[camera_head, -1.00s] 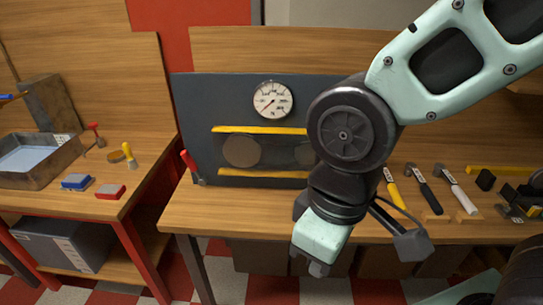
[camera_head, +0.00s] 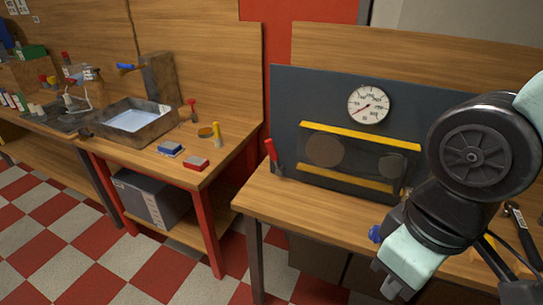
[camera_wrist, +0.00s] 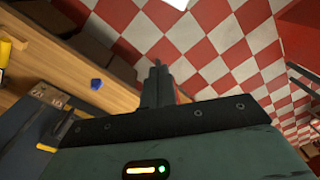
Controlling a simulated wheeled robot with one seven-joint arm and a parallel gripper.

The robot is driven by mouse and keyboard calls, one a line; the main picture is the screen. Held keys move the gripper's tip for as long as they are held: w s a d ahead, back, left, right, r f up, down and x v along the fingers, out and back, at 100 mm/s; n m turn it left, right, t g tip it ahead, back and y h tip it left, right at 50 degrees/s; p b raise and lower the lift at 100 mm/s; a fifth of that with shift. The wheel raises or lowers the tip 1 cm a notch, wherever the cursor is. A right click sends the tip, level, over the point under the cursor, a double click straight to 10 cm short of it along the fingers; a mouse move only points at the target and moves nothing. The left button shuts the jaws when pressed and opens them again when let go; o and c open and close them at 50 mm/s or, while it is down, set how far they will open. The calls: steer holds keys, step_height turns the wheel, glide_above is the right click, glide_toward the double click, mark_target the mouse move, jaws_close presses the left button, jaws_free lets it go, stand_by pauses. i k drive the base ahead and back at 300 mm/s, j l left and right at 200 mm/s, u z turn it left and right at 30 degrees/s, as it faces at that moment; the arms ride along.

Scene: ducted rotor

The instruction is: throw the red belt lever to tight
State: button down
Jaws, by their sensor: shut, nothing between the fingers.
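The red belt lever (camera_head: 270,150) stands at the left edge of the dark panel (camera_head: 286,90), its red handle tilted up and to the left. It is not recognisable in the wrist view. My gripper (camera_head: 390,290) hangs in front of the bench's front edge, well to the right of the lever and apart from it. In the wrist view my gripper's fingers (camera_wrist: 158,72) are together with nothing between them, pointing over the checkered floor.
The panel carries a round dial gauge (camera_head: 368,104) and a belt guard with yellow strips (camera_head: 358,138). A blue knob (camera_head: 376,233) is at the bench front beside my arm. A left bench holds a metal tray (camera_head: 165,125). Bench space before the lever is clear.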

mark_target(279, 171)
steer(key=i+j+u, duration=0.15)
steer(key=i+u, duration=0.15)
steer(key=i, duration=0.25)
steer(key=u, duration=1.3)
